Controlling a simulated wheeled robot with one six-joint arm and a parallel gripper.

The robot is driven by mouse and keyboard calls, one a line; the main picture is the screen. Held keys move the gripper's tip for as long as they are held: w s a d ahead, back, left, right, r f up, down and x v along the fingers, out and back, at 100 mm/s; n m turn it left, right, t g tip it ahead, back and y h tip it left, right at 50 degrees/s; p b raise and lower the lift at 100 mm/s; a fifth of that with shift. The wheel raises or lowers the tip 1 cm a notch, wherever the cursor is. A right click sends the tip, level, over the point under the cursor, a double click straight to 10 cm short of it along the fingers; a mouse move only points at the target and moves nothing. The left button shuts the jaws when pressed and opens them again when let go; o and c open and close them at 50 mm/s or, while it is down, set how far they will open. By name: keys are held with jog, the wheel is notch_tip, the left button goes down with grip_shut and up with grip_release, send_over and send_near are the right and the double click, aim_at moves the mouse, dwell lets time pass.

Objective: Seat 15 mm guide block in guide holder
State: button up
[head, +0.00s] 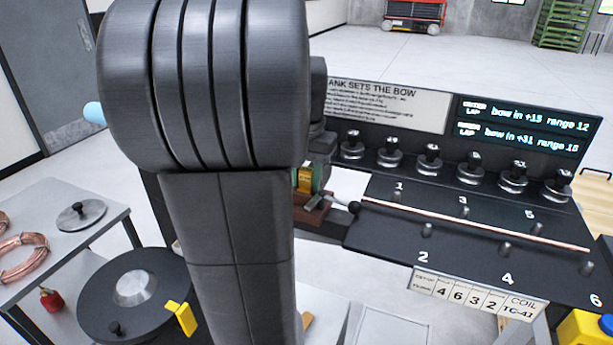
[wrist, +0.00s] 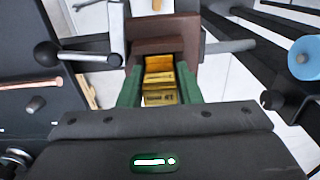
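In the head view the block (head: 305,180) shows beside a green finger, just above the brown holder (head: 312,212). My arm hides much of this area.
A lever with a black ball knob (wrist: 46,53) sticks out beside the holder. A copper tube (head: 470,219) lies across the dark numbered plate (head: 385,238) with pegs. Several black-knobbed pieces stand behind it. A round dark disc (head: 140,305) and copper coils (head: 22,245) are at left.

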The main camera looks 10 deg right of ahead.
jog(key=shift+o, duration=1.3)
notch_tip(320, 180, up, 12)
jog(key=shift+r, duration=0.15)
notch_tip(320, 180, down, 12)
jog(key=shift+r, duration=1.75)
jog(key=shift+f, duration=0.1)
